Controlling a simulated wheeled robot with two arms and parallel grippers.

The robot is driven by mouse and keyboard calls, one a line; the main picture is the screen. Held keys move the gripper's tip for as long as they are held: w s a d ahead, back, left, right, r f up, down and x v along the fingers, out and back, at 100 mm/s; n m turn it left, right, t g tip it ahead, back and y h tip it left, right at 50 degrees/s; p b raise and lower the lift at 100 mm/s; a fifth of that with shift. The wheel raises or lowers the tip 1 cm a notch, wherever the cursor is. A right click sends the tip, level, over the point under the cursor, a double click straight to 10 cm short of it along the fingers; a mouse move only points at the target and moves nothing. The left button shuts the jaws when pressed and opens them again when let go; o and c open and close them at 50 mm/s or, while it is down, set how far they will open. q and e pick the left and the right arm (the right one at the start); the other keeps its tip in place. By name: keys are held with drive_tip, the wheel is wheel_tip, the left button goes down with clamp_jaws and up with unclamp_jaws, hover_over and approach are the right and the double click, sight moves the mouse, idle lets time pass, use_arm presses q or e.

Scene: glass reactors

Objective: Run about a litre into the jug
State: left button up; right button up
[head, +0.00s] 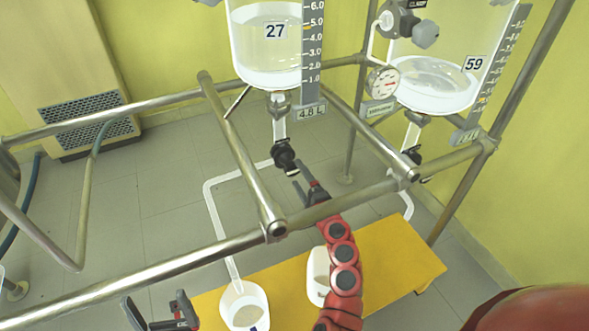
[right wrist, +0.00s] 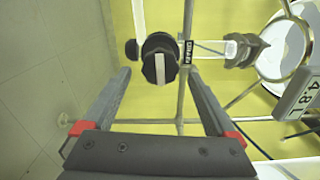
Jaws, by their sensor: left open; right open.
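Glass reactor 27 (head: 262,55) holds clear liquid beside a litre scale; a plate under it reads 4.8 L (head: 312,112). Its drain valve has a black knob (head: 284,155). A white outlet pipe (head: 213,205) runs from there down to a white jug (head: 258,299) on the yellow bench (head: 395,262). My right gripper (head: 304,180) is open close to the knob. In the right wrist view the knob (right wrist: 160,60), with a white stripe, lies ahead between the open fingertips, not gripped. My left gripper (head: 155,300) is open and empty, left of the jug.
A second white jug (head: 317,277) stands partly behind my right arm. Reactor 59 (head: 435,80) hangs at the right with a pressure gauge (head: 382,82) nearby. Metal frame rails (head: 150,268) cross in front of the reactors. Grey floor lies open at the left.

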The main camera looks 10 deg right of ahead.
drive_tip(key=s+d, duration=0.2)
drive_tip(key=s, duration=1.1)
drive_tip(key=shift+d, duration=0.3)
